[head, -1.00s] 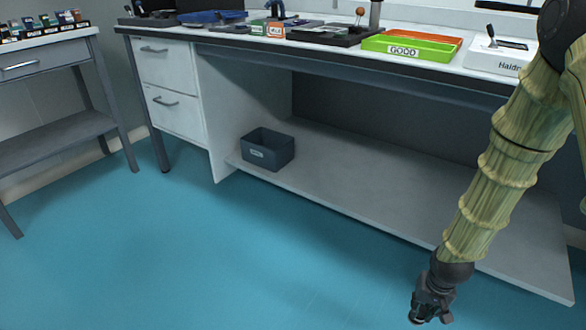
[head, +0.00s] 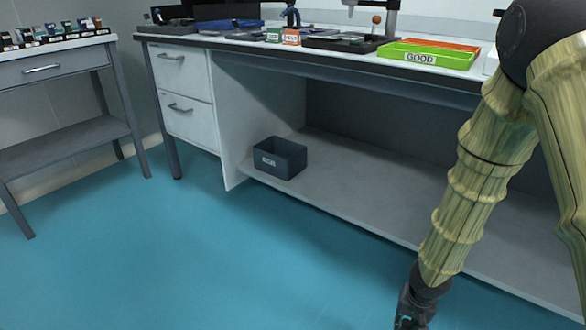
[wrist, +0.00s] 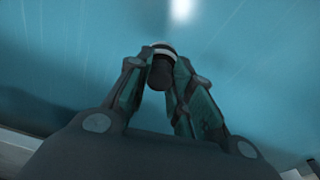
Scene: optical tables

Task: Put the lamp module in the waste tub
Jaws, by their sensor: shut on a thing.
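The waste tub is likely the dark blue-grey open box (head: 280,160) with a small white label, standing on the low shelf under the bench, near its left end. My gripper (head: 408,318) hangs low over the blue floor at the bottom edge of the head view, to the right of the tub and apart from it. In the wrist view my gripper (wrist: 160,66) is shut on a dark cylinder with a pale band (wrist: 161,76), which I take to be the lamp module. Its far end and the tub's inside are hard to make out.
The bench top (head: 345,42) overhangs the low shelf (head: 365,180). A white drawer unit (head: 190,100) and side panel stand left of the tub. A green tray marked GOOD (head: 425,58) lies on the bench. A side table (head: 60,70) stands at the left. The floor (head: 180,260) is clear.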

